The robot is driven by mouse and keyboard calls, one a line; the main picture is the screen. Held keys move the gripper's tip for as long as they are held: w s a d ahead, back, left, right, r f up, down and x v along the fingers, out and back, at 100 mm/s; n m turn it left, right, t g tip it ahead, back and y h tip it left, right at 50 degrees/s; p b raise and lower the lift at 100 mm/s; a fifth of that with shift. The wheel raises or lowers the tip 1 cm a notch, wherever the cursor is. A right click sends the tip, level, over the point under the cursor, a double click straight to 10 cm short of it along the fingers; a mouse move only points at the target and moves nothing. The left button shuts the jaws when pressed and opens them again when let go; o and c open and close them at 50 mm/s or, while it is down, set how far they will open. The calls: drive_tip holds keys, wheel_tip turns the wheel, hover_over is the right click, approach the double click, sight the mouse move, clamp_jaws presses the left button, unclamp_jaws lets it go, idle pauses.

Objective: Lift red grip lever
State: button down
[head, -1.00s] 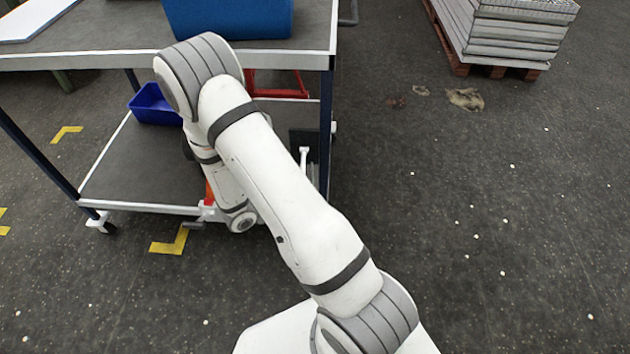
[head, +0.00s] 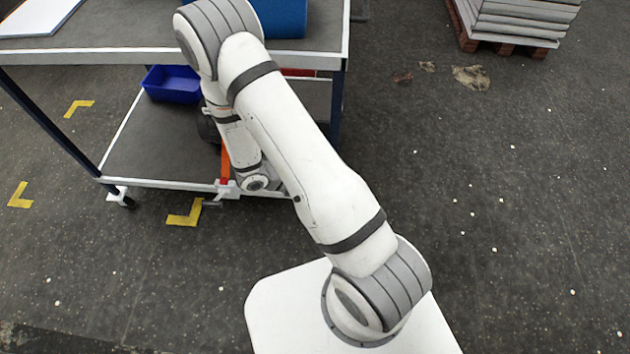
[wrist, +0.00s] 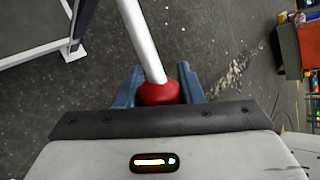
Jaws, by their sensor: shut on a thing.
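The red grip (wrist: 158,93) shows in the wrist view at the lower end of a long silver rod (wrist: 139,38). My gripper (wrist: 158,84) is shut on the red grip, with one blue-grey finger on each side of it. The rod runs up from the grip to the top edge of the wrist view, slightly tilted. The lower part of the grip is hidden behind the dark edge of my gripper. In the head view my own arm covers the area, and I cannot make out the grip or the fingertips there.
A two-level trolley (head: 120,57) stands at left in the head view, with a blue bin (head: 172,84) on its lower shelf and a blue object (head: 287,18) on top. A loaded pallet (head: 500,42) stands at the upper right. The floor at right is mostly clear.

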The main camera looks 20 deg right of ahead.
drive_tip(key=c, duration=1)
unclamp_jaws()
drive_tip(key=shift+o, duration=0.2)
drive_tip(key=shift+a+r, duration=0.1)
drive_tip(key=v, duration=0.7)
drive_tip(key=shift+a+r+p, duration=0.2)
drive_tip(key=shift+a+p, duration=0.1)
drive_tip(key=shift+p, duration=0.05)
drive_tip(key=s+d+r+m+t+y+p, duration=0.1)
drive_tip(key=s+r+m+y, duration=0.2)
drive_tip(key=r+m, duration=0.6)
drive_tip(key=s+d+r+m+t+y+p, duration=0.1)
drive_tip(key=s+r+m+y, duration=0.2)
drive_tip(key=r+m, duration=0.7)
drive_tip(key=s+d+r+m+y+p, duration=0.1)
drive_tip(key=s+r+m+y, duration=0.3)
drive_tip(key=r+m, duration=0.5)
wheel_tip(320, 180, up, 4)
drive_tip(key=shift+s+r+m+t, duration=0.15)
drive_tip(key=shift+s+m+t, duration=0.15)
drive_tip(key=shift+s+t, duration=0.1)
